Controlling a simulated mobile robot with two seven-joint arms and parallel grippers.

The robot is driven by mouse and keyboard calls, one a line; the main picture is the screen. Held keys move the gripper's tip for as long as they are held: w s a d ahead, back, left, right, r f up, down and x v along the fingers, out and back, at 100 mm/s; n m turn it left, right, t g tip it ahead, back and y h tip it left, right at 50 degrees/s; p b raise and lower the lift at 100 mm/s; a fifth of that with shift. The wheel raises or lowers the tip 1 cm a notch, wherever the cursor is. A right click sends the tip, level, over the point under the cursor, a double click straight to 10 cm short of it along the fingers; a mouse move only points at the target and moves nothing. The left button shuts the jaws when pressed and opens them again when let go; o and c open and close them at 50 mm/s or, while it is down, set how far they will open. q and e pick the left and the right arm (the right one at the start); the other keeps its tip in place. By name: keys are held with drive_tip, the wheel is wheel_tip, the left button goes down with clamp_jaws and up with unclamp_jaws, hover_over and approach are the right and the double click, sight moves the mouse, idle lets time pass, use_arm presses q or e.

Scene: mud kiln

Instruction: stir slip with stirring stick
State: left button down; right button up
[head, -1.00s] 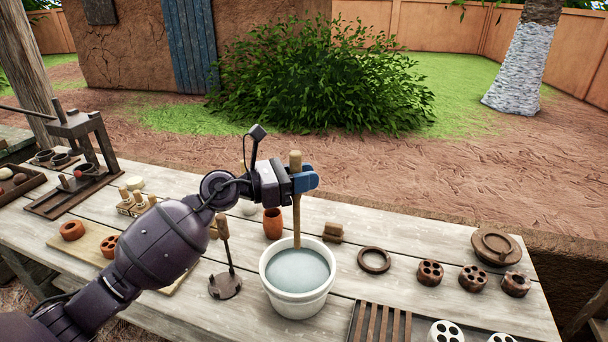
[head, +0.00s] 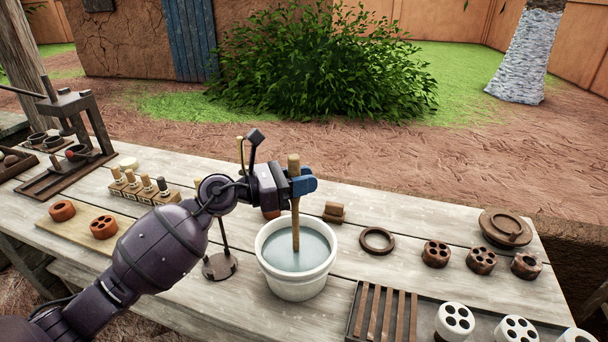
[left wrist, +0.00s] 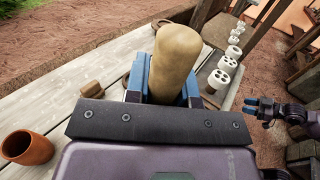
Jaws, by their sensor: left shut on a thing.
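The wooden stirring stick (head: 295,212) stands nearly upright, its lower end in the grey slip (head: 284,250) inside a white bucket (head: 266,279). The stick's lower tip is hidden in the slip. My left gripper (head: 303,184) is shut on the stick near its upper end, above the bucket. In the left wrist view the stick's rounded top (left wrist: 176,62) rises between the blue fingers. My right gripper (left wrist: 262,104) shows small at the right of the left wrist view, away from the bucket, with a gap between its blue fingers.
A stand with an upright handle (head: 220,266) is close left of the bucket. A slatted rack (head: 383,316) and white perforated pieces (head: 454,322) lie to the right at the front. A dark ring (head: 377,241) and brown perforated pieces (head: 436,253) sit beyond them. A clay cup (left wrist: 27,148) stands near the gripper.

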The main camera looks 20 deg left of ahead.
use_arm(q)
wheel_tip(320, 180, down, 6)
drive_tip(key=b, duration=0.3)
drive_tip(key=shift+r, duration=0.25)
idle(0.4)
